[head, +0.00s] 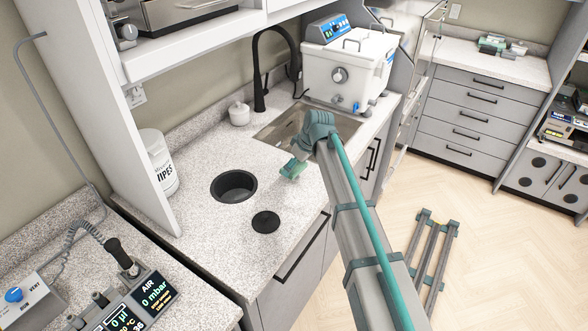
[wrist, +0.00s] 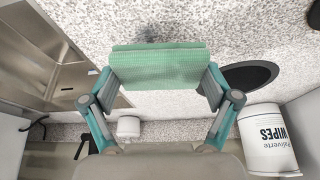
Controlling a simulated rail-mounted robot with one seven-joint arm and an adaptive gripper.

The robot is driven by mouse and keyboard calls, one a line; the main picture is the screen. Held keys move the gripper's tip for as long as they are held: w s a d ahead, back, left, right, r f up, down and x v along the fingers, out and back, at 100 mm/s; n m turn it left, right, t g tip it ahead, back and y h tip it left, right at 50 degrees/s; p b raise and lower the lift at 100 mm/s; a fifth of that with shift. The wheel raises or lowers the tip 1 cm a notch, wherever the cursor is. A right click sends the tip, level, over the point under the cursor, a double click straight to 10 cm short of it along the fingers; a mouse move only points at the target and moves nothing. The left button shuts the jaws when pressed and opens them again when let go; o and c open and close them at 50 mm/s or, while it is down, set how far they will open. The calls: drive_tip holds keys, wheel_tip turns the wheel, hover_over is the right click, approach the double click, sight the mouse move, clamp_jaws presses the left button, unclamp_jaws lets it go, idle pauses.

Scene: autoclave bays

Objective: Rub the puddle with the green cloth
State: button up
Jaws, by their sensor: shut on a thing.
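My gripper (head: 298,163) is low over the speckled worktop, between the sink and the round black opening. It is shut on the green cloth (head: 292,169). In the wrist view the cloth (wrist: 160,66) shows as a folded pad spanning both fingers of the gripper (wrist: 160,88). The cloth is at or just above the worktop; I cannot tell whether it touches. No puddle stands out clearly.
The sink (head: 284,124) with a black tap (head: 259,72) lies behind my gripper. The round opening (head: 234,186), a black disc (head: 266,222) and a wipes tub (head: 160,163) are to the left. A white bath unit (head: 345,68) stands beyond the sink. Worktop around the cloth is bare.

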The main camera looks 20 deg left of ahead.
drive_tip(key=shift+r+p, duration=0.7)
drive_tip(key=shift+r, duration=1.35)
drive_tip(key=shift+s, duration=0.1)
